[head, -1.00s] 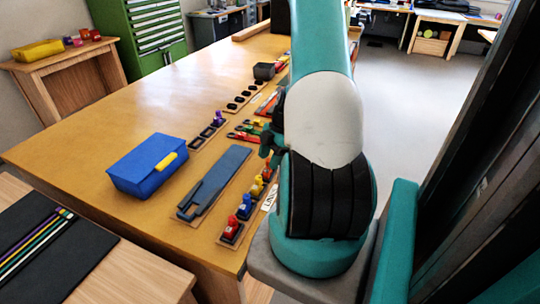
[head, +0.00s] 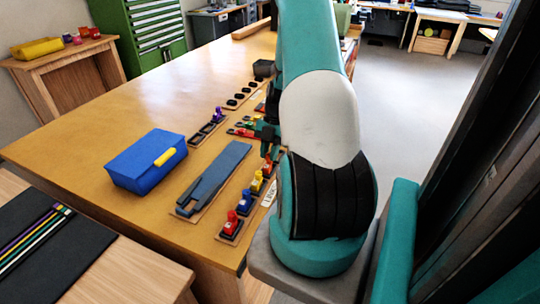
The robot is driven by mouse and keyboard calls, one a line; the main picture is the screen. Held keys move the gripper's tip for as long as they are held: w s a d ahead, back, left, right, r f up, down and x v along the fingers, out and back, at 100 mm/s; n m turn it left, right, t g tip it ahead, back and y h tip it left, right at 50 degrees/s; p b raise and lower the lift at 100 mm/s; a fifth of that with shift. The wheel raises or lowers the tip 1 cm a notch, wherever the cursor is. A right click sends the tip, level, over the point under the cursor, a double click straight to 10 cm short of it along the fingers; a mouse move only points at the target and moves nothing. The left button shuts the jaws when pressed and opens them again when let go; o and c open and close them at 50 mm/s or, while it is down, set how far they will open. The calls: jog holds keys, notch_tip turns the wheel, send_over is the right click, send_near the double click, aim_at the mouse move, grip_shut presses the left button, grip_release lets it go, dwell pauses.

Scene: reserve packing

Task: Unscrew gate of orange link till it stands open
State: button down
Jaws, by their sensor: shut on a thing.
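The orange link (head: 267,168) is a small piece at the far end of a row of coloured links along the table's right side, partly hidden by my arm and gripper. My gripper (head: 269,153) is dark and small in the head view, low over that end of the row. It is shut at the orange link. The fingertips and the link's gate are too small and too hidden to tell how far the gate is open. Nearer in the row stand a yellow link (head: 256,183), a blue link (head: 245,203) and a red link (head: 231,224).
A blue box with a yellow latch (head: 147,163) and a flat blue-grey holder (head: 213,178) lie left of the row. Farther back are a dark tray with a purple piece (head: 207,131) and several black pads (head: 238,94). The table's left half (head: 110,110) is mostly clear.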

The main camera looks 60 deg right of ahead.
jog(key=shift+n, duration=0.5)
jog(key=c, duration=0.9)
grip_release()
jog(key=shift+c, duration=0.2)
jog(key=shift+r, duration=0.1)
